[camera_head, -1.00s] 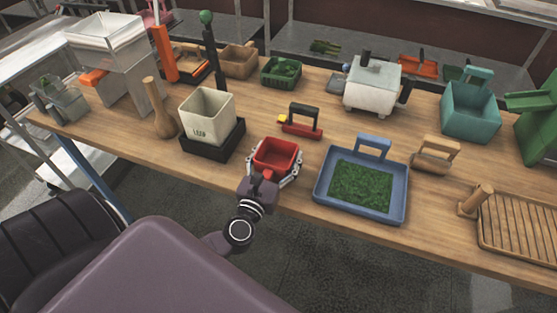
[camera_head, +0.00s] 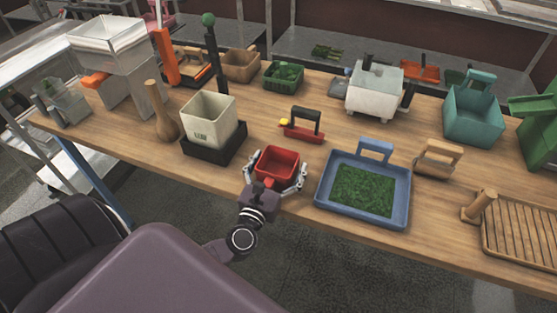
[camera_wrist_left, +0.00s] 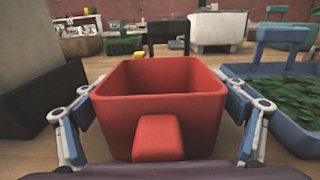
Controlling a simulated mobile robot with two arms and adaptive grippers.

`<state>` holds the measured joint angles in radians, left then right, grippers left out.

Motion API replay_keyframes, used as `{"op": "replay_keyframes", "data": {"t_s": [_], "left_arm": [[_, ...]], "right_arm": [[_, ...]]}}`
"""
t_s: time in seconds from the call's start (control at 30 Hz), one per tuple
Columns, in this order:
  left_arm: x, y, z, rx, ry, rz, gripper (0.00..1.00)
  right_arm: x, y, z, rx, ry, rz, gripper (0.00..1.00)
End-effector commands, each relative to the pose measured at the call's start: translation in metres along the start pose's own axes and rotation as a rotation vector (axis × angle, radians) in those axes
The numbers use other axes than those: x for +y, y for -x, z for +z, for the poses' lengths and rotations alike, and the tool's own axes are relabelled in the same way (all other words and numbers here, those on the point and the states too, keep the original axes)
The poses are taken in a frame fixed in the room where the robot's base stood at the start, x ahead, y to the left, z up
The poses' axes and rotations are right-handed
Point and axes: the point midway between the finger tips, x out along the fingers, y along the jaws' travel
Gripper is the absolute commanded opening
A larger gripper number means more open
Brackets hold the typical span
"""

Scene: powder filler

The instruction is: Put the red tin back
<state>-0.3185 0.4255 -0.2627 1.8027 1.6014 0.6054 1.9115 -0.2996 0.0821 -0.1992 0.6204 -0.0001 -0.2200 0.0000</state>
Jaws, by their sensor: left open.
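The red tin (camera_head: 278,164) is a small open box with a tab handle on its near side. It stands upright on the wooden table near the front edge. My left gripper (camera_head: 276,176) is open, with one finger on each side of the tin. In the left wrist view the tin (camera_wrist_left: 160,95) fills the middle and looks empty, its handle facing me. There the fingers of my left gripper (camera_wrist_left: 160,125) stand spread beside its walls, with small gaps visible. My right gripper is not in view.
A blue tray of green leaves (camera_head: 322,195) is close on the right. A cream bin (camera_head: 205,125) on a black base (camera_head: 215,153) is at the left. A red tool with a black handle (camera_head: 303,128) lies behind the tin. Bare table lies between them.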

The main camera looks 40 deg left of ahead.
Motion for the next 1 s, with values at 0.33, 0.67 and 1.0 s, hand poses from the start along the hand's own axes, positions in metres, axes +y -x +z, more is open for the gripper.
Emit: {"op": "replay_keyframes", "data": {"t_s": [0.33, 0.67, 1.0], "left_arm": [[0.0, 0.04, -0.002, 0.004, 0.001, -0.001, 0.89], [0.0, 0.101, -0.001, 0.002, 0.0, 0.0, 0.89], [0.0, 0.12, 0.003, 0.0, 0.0, 0.0, 0.89]], "right_arm": [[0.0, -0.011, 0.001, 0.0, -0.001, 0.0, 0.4], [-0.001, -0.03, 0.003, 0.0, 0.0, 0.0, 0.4], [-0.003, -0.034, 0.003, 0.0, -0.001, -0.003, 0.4]]}}
